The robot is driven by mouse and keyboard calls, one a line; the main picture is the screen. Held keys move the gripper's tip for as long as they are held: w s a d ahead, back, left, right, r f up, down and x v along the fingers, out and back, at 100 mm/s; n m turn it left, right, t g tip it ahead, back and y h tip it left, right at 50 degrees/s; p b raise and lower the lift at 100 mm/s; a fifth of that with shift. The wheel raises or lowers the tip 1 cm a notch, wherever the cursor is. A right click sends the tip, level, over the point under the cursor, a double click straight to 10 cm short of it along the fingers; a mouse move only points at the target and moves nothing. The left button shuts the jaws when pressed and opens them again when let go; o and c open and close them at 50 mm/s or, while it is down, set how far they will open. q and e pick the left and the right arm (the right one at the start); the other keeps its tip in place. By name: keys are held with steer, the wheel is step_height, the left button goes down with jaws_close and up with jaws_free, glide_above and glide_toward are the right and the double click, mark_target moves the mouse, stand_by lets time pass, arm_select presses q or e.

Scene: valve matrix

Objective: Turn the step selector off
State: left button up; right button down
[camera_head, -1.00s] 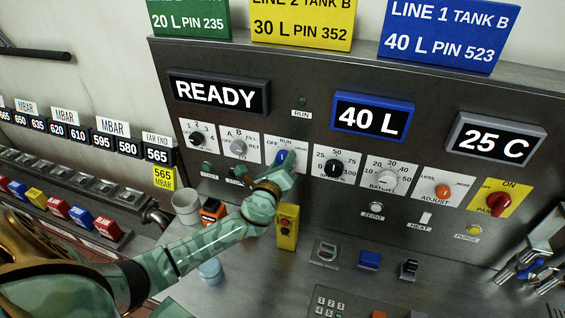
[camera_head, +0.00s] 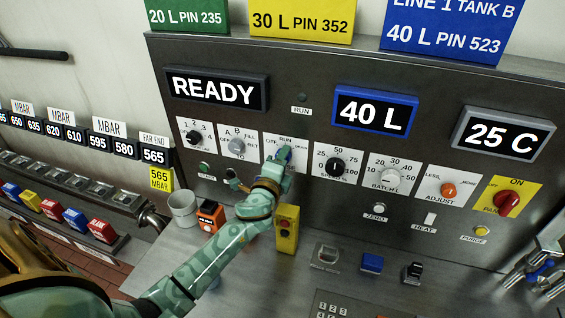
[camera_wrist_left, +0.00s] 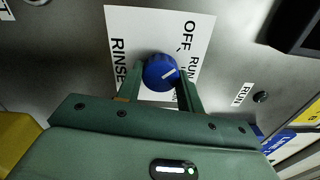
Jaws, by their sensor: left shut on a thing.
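The step selector is a blue round knob (camera_wrist_left: 160,72) on a white plate (camera_head: 272,152) marked OFF, RUN and RINSE, with a further label partly hidden. My left gripper (camera_head: 284,158) reaches the knob from the front. In the left wrist view its two green fingers (camera_wrist_left: 160,84) are shut on the knob's sides. The knob's white mark points up and right in that view, toward the RUN label. OFF lies above it. My right gripper is not in view.
Other knobs flank the selector, including a grey one (camera_head: 237,146) and a black one (camera_head: 335,167). A yellow box (camera_head: 287,230) stands close below my left wrist. A grey cup (camera_head: 183,209) and an orange-black device (camera_head: 211,216) stand to the left. The display (camera_head: 217,91) reads READY.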

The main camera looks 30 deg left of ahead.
arm_select(q)
steer(key=shift+n, duration=0.6)
steer(key=o, duration=1)
steer(key=b+v, duration=0.1)
steer(key=v, duration=1.5)
steer(key=shift+s+b, duration=0.25)
steer(key=shift+b, duration=0.15)
steer(key=shift+f, duration=0.1)
